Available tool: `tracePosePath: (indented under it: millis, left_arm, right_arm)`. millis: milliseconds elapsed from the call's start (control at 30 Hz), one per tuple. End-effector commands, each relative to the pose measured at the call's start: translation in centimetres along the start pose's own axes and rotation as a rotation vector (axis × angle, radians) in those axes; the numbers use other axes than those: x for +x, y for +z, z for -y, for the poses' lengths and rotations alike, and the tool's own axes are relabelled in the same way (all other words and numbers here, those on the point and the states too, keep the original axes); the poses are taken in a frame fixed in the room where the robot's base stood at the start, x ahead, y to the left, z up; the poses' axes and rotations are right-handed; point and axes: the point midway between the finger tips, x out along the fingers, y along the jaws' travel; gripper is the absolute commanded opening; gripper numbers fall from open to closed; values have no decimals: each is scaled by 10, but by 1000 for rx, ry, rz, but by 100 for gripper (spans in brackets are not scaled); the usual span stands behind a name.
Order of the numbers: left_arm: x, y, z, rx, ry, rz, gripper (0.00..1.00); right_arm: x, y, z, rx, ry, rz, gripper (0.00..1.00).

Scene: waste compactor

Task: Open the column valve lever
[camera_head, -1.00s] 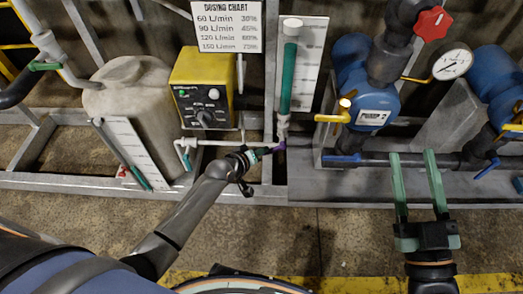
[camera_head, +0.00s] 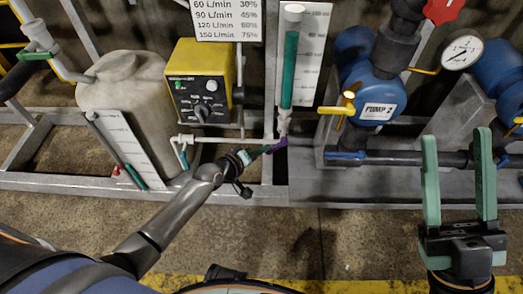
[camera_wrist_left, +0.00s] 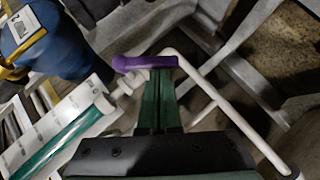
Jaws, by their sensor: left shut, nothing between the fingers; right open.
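The purple valve lever (camera_head: 280,144) sits at the foot of the clear column (camera_head: 290,70), which holds green liquid. In the left wrist view the lever (camera_wrist_left: 145,62) lies across the tips of my left gripper (camera_wrist_left: 160,72). My left gripper (camera_head: 268,149) is shut and empty, with its green fingers together beside the lever. Whether the tips touch it or are just short of it, I cannot tell. My right gripper (camera_head: 458,145) is open and empty at the right, far from the lever, in front of the lower pipe.
A yellow control box (camera_head: 200,80) and a beige tank (camera_head: 130,85) stand left of the column. The blue pump (camera_head: 375,105) with a yellow lever (camera_head: 340,108) is to the right. White pipes (camera_wrist_left: 215,92) run close to my left fingers. The grey frame rail (camera_head: 400,190) edges the skid.

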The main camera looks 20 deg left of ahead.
Motion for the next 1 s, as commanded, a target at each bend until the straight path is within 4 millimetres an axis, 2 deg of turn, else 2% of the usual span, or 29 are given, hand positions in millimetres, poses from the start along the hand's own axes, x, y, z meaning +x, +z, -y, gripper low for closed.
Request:
tracePosePath:
  millis: [33, 100, 333, 1000]
  left_arm:
    - [4, 6, 8, -16, 16, 5, 0]
    - [6, 7, 10, -45, 44, 5, 0]
    - [12, 14, 12, -135, 134, 4, 0]
    - [28, 29, 13, -131, 130, 4, 0]
  right_arm:
    - [-9, 9, 5, 9, -1, 2, 51]
    - [-16, 15, 9, 25, -1, 4, 51]
    - [-34, 34, 21, 75, -5, 15, 51]
    - [-40, 41, 26, 70, -14, 25, 51]
